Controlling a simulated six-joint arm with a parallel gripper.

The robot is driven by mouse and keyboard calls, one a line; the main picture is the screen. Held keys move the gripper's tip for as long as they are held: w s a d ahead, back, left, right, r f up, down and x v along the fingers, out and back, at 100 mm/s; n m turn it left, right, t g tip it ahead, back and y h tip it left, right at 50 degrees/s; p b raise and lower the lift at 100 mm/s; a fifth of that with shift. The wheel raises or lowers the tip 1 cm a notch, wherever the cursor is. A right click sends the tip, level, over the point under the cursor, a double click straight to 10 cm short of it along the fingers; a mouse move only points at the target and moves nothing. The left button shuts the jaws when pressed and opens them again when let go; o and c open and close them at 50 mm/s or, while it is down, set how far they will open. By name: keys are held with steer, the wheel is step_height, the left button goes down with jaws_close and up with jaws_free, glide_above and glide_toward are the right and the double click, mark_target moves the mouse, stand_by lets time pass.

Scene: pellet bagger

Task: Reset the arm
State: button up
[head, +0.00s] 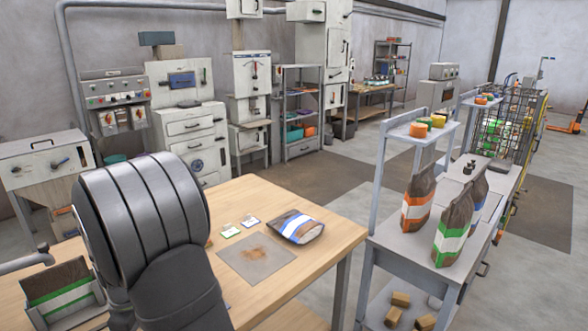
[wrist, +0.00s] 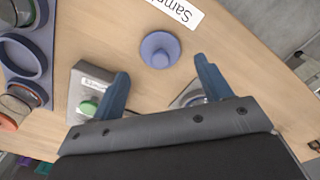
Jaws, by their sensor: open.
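My gripper (wrist: 161,66) shows in the wrist view, its two blue-grey fingers apart with nothing held between them. It points down over a wooden tabletop (wrist: 235,75). A round blue-purple piece with a raised knob (wrist: 160,48) lies on the tabletop, in line with the gap between the fingertips. I cannot tell how far below the fingertips it is. In the head view my dark arm covers the left foreground, and the gripper is out of sight there.
A wooden bench (head: 320,240) bears a grey mat (head: 258,258) and a blue-striped bag (head: 297,227). A grey cart (head: 400,245) with upright bags stands at right. In the wrist view, a blue holder (wrist: 38,82) with round cups lies left and a white label (wrist: 178,10) above.

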steer(key=w+d+r, duration=0.3)
steer(key=d+r, duration=0.4)
steer(key=d, duration=0.5)
steer(key=s+a+r, duration=0.1)
steer(key=a+r, duration=0.2)
steer(key=a, duration=0.4)
steer(key=s+a+r, duration=0.2)
steer(key=a+r, duration=0.2)
steer(key=a, duration=0.3)
steer(key=s+a+f, duration=0.4)
steer(key=a+f, duration=0.6)
steer(key=shift+s+a+f, duration=0.2)
steer(key=shift+s+a, duration=0.15)
